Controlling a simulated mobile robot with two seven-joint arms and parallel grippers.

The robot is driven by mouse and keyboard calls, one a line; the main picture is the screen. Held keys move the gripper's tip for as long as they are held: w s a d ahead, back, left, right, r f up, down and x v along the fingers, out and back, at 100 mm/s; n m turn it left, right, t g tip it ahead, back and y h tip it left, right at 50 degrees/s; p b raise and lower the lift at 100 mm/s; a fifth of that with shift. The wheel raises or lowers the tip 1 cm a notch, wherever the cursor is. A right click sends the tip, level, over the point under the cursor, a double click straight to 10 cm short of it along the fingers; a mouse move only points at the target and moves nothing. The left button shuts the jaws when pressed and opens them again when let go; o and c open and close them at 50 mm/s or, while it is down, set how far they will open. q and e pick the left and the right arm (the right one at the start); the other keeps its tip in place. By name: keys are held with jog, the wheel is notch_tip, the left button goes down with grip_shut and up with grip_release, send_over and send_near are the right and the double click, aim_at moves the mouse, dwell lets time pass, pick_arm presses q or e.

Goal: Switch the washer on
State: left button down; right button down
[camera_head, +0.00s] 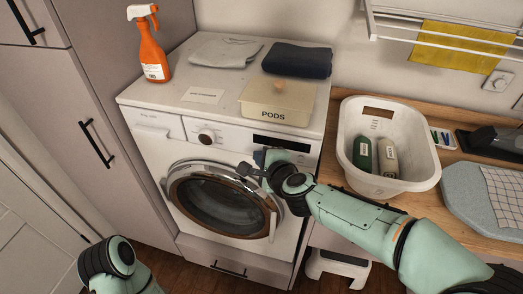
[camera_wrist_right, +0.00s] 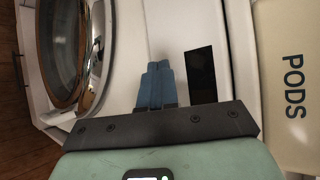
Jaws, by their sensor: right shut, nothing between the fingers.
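The white washer (camera_head: 165,160) stands against the wall with its round door (camera_head: 222,200) closed. Its front panel has a drawer (camera_head: 155,125) at left, a dial (camera_head: 206,137) and a dark display (camera_head: 282,143) at right. My right gripper (camera_head: 262,157) is in front of the panel, just below and left of the display. Its blue fingers (camera_wrist_right: 156,72) are together and empty, next to the display (camera_wrist_right: 200,73) in the wrist view. Whether they touch the panel I cannot tell. No separate power button can be made out. My left arm shows at lower left, its gripper out of view.
On the washer top are a pods box (camera_head: 280,102), an orange spray bottle (camera_head: 150,50), folded cloths (camera_head: 298,60) and a card (camera_head: 203,95). A white basket (camera_head: 405,165) with bottles stands on the wooden counter at right. A step stool (camera_head: 338,268) is below.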

jog(key=shift+s, duration=0.1)
jog(key=shift+s+a, duration=0.15)
jog(key=shift+s, duration=0.3)
jog(key=s+a, duration=0.2)
jog(key=s, duration=0.3)
jog(key=shift+s, duration=0.35)
dwell(0.4)
